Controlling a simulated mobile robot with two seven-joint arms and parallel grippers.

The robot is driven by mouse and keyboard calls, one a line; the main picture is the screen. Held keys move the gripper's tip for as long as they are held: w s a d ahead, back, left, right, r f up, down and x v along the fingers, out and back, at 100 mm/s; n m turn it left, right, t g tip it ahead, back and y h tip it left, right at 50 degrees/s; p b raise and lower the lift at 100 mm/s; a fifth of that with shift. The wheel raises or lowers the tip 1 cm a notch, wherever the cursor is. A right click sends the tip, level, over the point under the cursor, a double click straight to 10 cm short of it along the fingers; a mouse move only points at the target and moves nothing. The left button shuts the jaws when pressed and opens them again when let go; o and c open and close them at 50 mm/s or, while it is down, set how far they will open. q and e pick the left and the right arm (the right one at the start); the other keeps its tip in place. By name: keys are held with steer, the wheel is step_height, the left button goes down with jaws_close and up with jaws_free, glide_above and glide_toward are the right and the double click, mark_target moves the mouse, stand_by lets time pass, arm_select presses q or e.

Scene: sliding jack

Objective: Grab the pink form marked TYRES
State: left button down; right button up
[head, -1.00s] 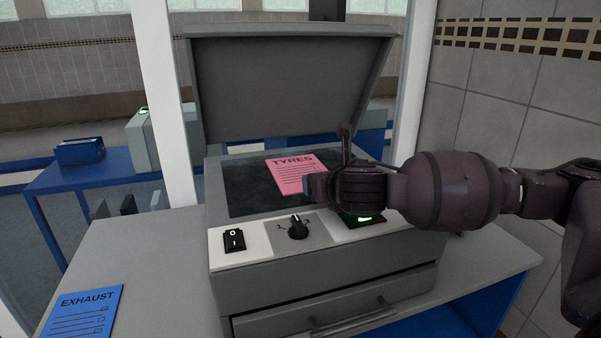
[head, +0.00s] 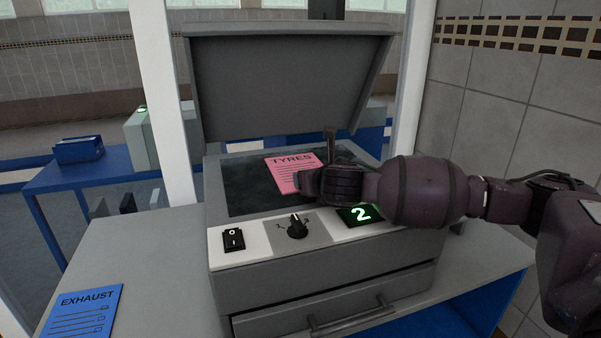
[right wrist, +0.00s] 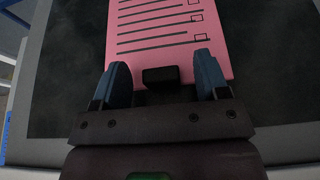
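The pink form marked TYRES (head: 291,168) lies on the dark glass of the grey copier (head: 245,184), under its raised lid. My right gripper (head: 312,180) is over the glass at the form's near right edge. In the right wrist view, the open right gripper (right wrist: 168,82) has its blue fingers apart, one at each side of the form's near end (right wrist: 170,35). I cannot tell whether the fingers touch the paper. My left gripper is not in view.
The copier's open lid (head: 290,85) stands behind the glass. Its front panel has a power switch (head: 233,239), a knob (head: 298,226) and a green display (head: 360,214) reading 2. A blue EXHAUST form (head: 83,312) lies on the table at left. A tiled wall is at right.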

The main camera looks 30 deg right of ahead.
steer(key=c, duration=1.1)
